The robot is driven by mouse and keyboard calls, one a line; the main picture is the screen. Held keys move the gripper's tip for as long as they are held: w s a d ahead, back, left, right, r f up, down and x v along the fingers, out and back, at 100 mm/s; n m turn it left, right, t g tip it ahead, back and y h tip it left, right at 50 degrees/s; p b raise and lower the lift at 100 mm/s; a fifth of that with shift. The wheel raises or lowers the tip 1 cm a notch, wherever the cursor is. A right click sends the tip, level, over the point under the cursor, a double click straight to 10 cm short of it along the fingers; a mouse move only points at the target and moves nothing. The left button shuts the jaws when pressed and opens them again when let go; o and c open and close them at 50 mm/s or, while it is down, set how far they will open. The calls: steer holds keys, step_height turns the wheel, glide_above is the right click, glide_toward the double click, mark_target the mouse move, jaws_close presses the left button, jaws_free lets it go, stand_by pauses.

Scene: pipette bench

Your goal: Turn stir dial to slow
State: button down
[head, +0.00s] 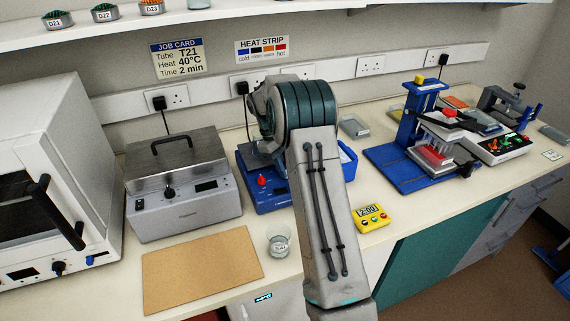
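A blue bench unit (277,202) stands behind my arm at the middle of the bench, with a red knob (263,181) on its front left. My arm hides much of this unit. A grey lidded bath (185,212) to its left has a black dial (169,192) and a small dark display on its front. No label reading "stir" or "slow" is legible, so I cannot tell which knob is the stir dial, nor any setting. My arm rises across the middle of the view and bends away at the blue unit. My gripper is hidden behind it.
A brown board (200,270) and a glass beaker (279,243) lie in front of the bath. A yellow timer (371,218) sits right of my arm. A white oven (50,150) stands at left, a blue press-like stand (400,178) at right.

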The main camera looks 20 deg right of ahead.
steer(key=m+y, duration=0.1)
steer(key=m, duration=0.2)
steer(key=m+y+p, duration=0.1)
steer(key=m, duration=0.1)
steer(key=shift+w+d+m, duration=0.1)
steer(key=shift+d+m, duration=0.05)
steer(key=shift+m, duration=0.25)
stand_by(0.4)
steer(key=c, duration=1.2)
jaws_free()
steer(key=shift+c, duration=0.2)
